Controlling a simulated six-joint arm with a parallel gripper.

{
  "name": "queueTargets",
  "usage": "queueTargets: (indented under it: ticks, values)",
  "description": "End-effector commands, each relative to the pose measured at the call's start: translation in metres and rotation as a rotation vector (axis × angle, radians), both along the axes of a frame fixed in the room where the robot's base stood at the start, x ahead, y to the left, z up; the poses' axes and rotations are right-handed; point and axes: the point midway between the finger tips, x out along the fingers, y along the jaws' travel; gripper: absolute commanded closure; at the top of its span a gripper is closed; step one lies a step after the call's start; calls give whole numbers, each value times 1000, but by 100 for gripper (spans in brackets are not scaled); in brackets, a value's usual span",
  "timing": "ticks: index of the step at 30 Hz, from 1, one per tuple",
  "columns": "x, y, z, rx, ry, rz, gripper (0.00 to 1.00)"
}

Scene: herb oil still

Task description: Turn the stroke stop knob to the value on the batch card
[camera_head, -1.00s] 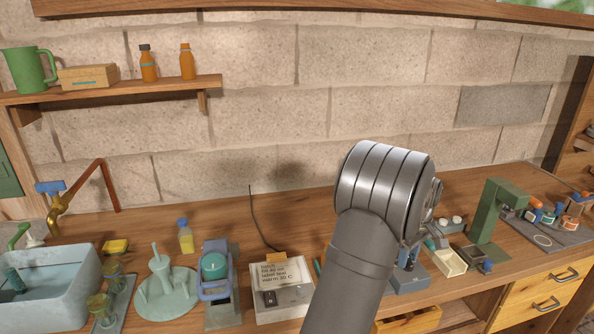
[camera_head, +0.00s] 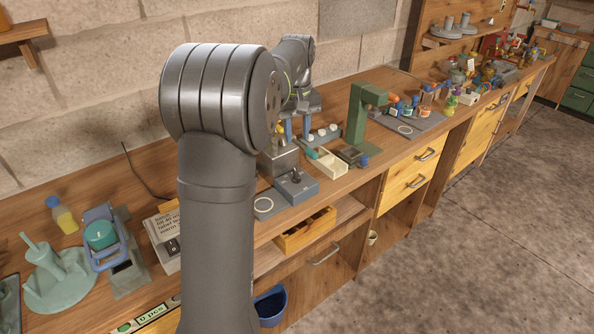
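My gripper (camera_head: 297,126) is in the middle of the view, beyond my upper arm, over the back of the bench. Its two blue fingers point down and stand apart, with nothing visible between them. A small printed card (camera_head: 166,223) leans at the left, partly cut off by my arm; its text is too small to read surely. I cannot surely pick out the stroke stop knob. A green press-like stand (camera_head: 357,118) is right of my gripper, with a small blue knob (camera_head: 364,160) low at its front. A grey box with a black control (camera_head: 296,175) is nearer.
A cream tray (camera_head: 327,163) sits between the grey box and the green stand. A grey mat (camera_head: 422,122) with small bottles is to the right. A teal stand (camera_head: 58,272) and a blue-handled device (camera_head: 103,240) are left. An open wooden drawer (camera_head: 305,232) is below the bench top.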

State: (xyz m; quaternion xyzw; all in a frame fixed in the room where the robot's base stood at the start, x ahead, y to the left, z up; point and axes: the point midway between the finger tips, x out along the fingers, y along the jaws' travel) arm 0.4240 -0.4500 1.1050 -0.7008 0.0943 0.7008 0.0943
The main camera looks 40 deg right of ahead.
Motion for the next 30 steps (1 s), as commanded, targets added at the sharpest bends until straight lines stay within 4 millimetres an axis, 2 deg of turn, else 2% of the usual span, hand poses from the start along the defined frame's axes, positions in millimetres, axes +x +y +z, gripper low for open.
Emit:
queueTargets:
  ticks: [1, 6, 15, 21, 30]
  values:
    - [0, 1, -13, 4, 3, 0, 66]
    - [-1, 1, -51, 4, 3, 1, 66]
    - [-1, 1, -110, 2, 1, 2, 66]
    - [0, 0, -131, 1, 1, 2, 66]
    - [0, 0, -135, 0, 0, 2, 66]
